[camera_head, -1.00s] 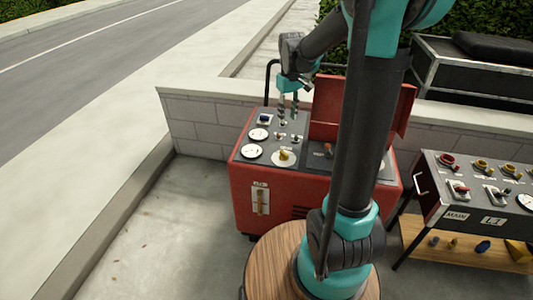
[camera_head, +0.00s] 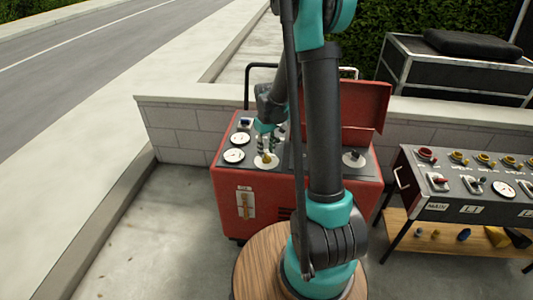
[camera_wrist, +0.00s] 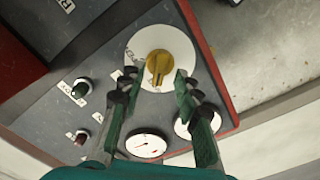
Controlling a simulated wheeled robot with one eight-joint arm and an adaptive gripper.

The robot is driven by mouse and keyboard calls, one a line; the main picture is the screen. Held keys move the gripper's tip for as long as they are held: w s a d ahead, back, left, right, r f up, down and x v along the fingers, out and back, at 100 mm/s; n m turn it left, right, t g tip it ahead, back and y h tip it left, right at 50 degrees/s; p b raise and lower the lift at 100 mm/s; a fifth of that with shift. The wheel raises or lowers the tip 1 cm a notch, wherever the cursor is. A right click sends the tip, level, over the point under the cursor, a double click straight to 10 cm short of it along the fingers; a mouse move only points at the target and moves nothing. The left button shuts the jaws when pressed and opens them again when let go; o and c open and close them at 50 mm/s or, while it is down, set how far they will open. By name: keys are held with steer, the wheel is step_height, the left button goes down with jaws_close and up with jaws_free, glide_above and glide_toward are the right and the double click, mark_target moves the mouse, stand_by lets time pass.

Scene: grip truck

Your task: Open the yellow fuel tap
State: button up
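The yellow fuel tap (camera_wrist: 159,64) is a knob on a round white plate (camera_wrist: 180,46) with lettering, on the dark top panel of the red machine. In the wrist view it lies just beyond and between my fingertips. My gripper (camera_wrist: 152,88) is open, with one finger on each side of the view and nothing held between them. In the head view the tap (camera_head: 266,158) shows just below my gripper (camera_head: 265,143). Whether a fingertip touches the knob I cannot tell.
Gauges (camera_wrist: 146,143) and small green and red knobs (camera_wrist: 80,90) surround the tap. The red machine (camera_head: 280,198) has a raised lid (camera_head: 362,105). A second control panel (camera_head: 465,185) stands to the right. A low block wall (camera_head: 175,122) runs behind.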

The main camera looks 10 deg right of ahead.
steer(key=shift+f, duration=0.95)
jaws_close()
